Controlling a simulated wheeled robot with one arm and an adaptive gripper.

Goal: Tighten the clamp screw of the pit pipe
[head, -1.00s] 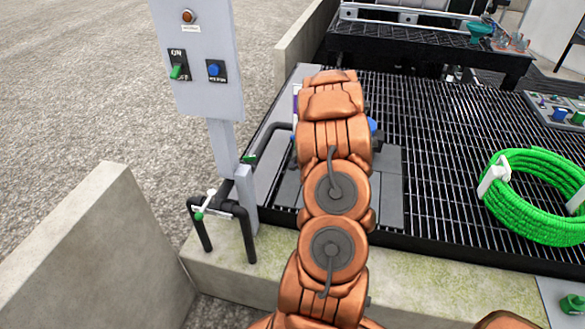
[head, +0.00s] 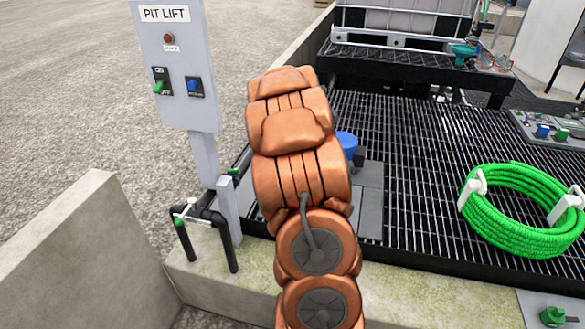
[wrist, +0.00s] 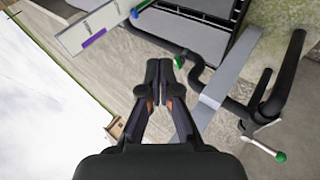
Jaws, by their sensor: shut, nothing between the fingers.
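The black pit pipe (head: 212,215) stands at the pit's front left corner beside the grey post. A small white cross-handle with a green end (head: 184,210) sits on it and looks like the clamp screw; in the wrist view the pipe (wrist: 288,78) is at the right and the handle (wrist: 262,146) at lower right. My gripper (wrist: 166,66) is shut and empty in the wrist view, pointing up the picture, to the left of the handle and apart from it. In the head view my arm hides the gripper.
The PIT LIFT panel (head: 176,65) stands on its post (head: 205,158) close to my arm. A green hose coil (head: 525,210) lies on the black grating (head: 415,150). A concrete wall (head: 75,240) is at left.

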